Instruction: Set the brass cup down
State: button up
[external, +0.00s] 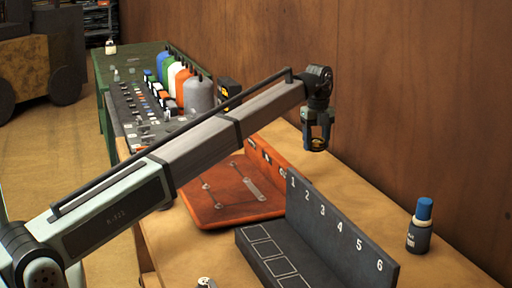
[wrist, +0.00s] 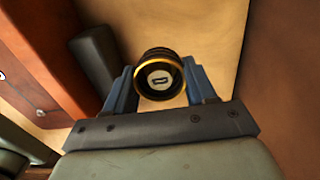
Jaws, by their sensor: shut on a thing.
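My gripper (external: 318,136) hangs at the end of my arm, above the tan bench near the wooden wall. It is shut on the brass cup (wrist: 161,78), a small round dark piece with a brass-coloured ring and a pale mark in its middle. In the wrist view the cup sits between the two blue fingers of my gripper (wrist: 158,68). In the external view only a little of the cup (external: 319,147) shows, low between the fingertips. It appears held clear of the bench top.
An orange-red tray (external: 205,216) with metal tools lies left of my gripper. A dark rack numbered 1 to 6 (external: 340,232) stands in front. A blue-capped bottle (external: 420,228) stands at right. Coloured bottles (external: 180,85) crowd the green bench behind.

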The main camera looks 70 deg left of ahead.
aim_at(314, 180)
jog(key=shift+f, duration=4.95)
jog(key=shift+f, duration=0.1)
jog(key=o, duration=1)
jog(key=shift+o, duration=0.2)
notch_tip(314, 180, up, 12)
jog(key=shift+r, duration=0.1)
